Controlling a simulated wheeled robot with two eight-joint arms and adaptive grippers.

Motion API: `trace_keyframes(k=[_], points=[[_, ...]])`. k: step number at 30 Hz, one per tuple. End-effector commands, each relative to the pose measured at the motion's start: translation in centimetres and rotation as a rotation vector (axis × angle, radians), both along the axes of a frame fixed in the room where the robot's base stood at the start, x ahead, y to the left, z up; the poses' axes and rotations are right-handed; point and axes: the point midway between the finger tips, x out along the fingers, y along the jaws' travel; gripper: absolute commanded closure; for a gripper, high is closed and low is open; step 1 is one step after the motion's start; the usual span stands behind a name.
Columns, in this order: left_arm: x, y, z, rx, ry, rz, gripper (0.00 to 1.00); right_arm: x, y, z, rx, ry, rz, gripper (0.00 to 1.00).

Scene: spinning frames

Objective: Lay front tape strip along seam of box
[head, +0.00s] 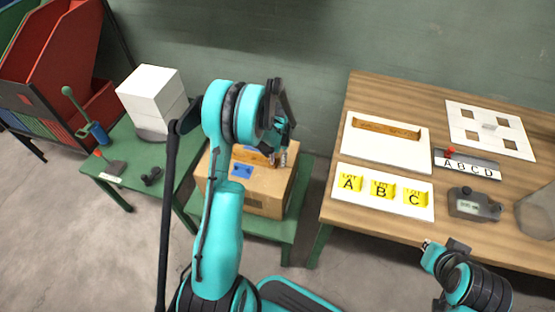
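A cardboard box (265,195) with a blue mark on its top sits on a low green stand, partly behind my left arm. My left gripper (279,158) points down at the far right part of the box top. An orange-brown strip (252,156) lies at or just above the box top, beside the fingertips. I cannot tell whether the fingers hold it or whether it touches the box. The seam is not clear. Another brown strip (387,129) is on a white board on the wooden table. My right gripper (440,246) is at the lower right, away from the box; its finger opening is unclear.
The wooden table (380,88) holds yellow lot labels (381,190), an ABCD stamp plate (468,164), a grey device (474,204) and a white frame (490,129). At left, a green table (122,190) carries white boxes (153,95) and hand tools.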

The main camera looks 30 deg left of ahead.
Motion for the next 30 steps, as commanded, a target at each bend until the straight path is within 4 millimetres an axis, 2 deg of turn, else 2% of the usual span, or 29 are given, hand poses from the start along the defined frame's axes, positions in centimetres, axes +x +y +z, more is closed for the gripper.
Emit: trace_keyframes(k=[5,15,23,26,30], points=[[0.0,0.0,2.2,0.000,0.000,0.000,0.74,0.0,0.0,1.2,0.000,0.000,0.000,1.00],[0.0,0.0,9.6,0.000,0.000,0.000,0.74,0.0,0.0,4.2,0.000,0.000,0.000,1.00],[0.0,-0.2,12.4,0.001,-0.003,-0.002,0.74,0.0,0.0,5.1,0.000,0.000,0.000,1.00],[-0.4,-0.9,14.1,0.007,-0.023,-0.011,0.74,0.0,0.0,5.1,0.000,0.000,0.000,1.00],[-1.9,-3.3,18.4,0.025,-0.096,-0.042,0.74,0.0,0.0,5.0,0.000,0.000,0.000,1.00]])
